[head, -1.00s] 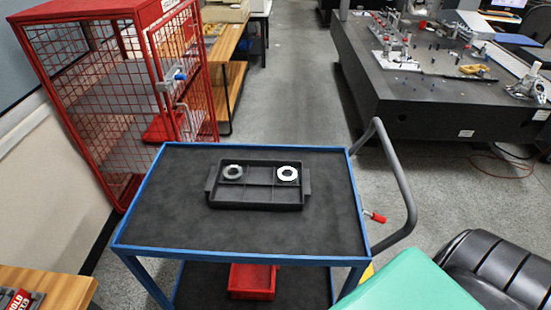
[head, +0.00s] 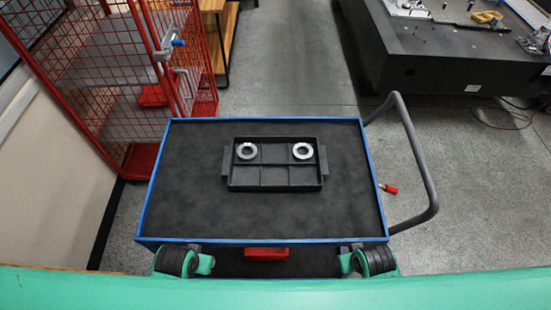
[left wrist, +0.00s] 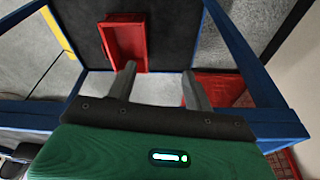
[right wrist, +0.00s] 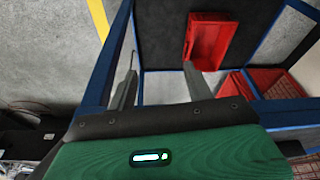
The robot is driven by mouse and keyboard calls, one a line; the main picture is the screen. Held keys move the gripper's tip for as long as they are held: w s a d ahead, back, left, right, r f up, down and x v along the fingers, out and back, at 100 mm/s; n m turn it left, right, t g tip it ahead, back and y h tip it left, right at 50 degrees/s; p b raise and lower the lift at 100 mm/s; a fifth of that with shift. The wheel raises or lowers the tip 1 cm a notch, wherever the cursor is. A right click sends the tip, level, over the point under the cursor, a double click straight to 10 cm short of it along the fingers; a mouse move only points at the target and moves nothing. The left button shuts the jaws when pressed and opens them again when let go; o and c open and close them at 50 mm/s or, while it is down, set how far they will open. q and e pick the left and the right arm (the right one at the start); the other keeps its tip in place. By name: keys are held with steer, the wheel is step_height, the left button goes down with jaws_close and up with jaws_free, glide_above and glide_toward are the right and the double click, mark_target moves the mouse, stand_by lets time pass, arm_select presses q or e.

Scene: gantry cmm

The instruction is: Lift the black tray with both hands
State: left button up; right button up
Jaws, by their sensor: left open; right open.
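The black tray (head: 275,187) lies flat on the dark top of a blue-framed cart (head: 190,205) in the head view. It is shallow and divided into compartments, with a handle tab at its left end (head: 225,166) and right end (head: 326,164). A metal ring lies in its back-left compartment (head: 255,153) and another in its back-right one (head: 310,151). My left gripper (left wrist: 158,72) and right gripper (right wrist: 160,70) show in their wrist views, both open and empty, with fingers apart. Neither wrist view shows the tray. In the head view only green and black arm parts show at the cart's near edge.
A red bin (left wrist: 124,44) sits on the cart's lower shelf. A grey push handle (head: 425,170) juts from the cart's right side. A red mesh cage (head: 100,90) stands at the left, a dark granite table (head: 450,60) at the back right. The cart top around the tray is clear.

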arm_select(q)
step_height(320, 180, up, 10)
steer(key=p, duration=0.2)
arm_select(e)
steer(key=w+a+r+y, duration=0.1)
steer(key=w+a+r, duration=0.1)
steer(key=r, duration=0.5)
steer(key=w+a+r, duration=0.1)
steer(key=a+r, duration=0.1)
steer(key=r, duration=0.4)
arm_select(q)
step_height(320, 180, up, 12)
steer(key=n+g, duration=0.2)
steer(key=g, duration=0.1)
glide_above(227, 159)
steer(key=shift+s+f, duration=0.1)
arm_select(e)
step_height(227, 159, up, 9)
steer(key=m+g+h, duration=0.1)
steer(key=m+g, duration=0.1)
steer(key=g, duration=0.1)
glide_above(323, 159)
steer(key=shift+s+f, duration=0.1)
steer(key=shift+f, duration=0.05)
arm_select(q)
step_height(323, 159, down, 14)
steer(key=shift+r, duration=0.1)
arm_select(e)
step_height(323, 159, down, 14)
steer(key=shift+r, duration=0.1)
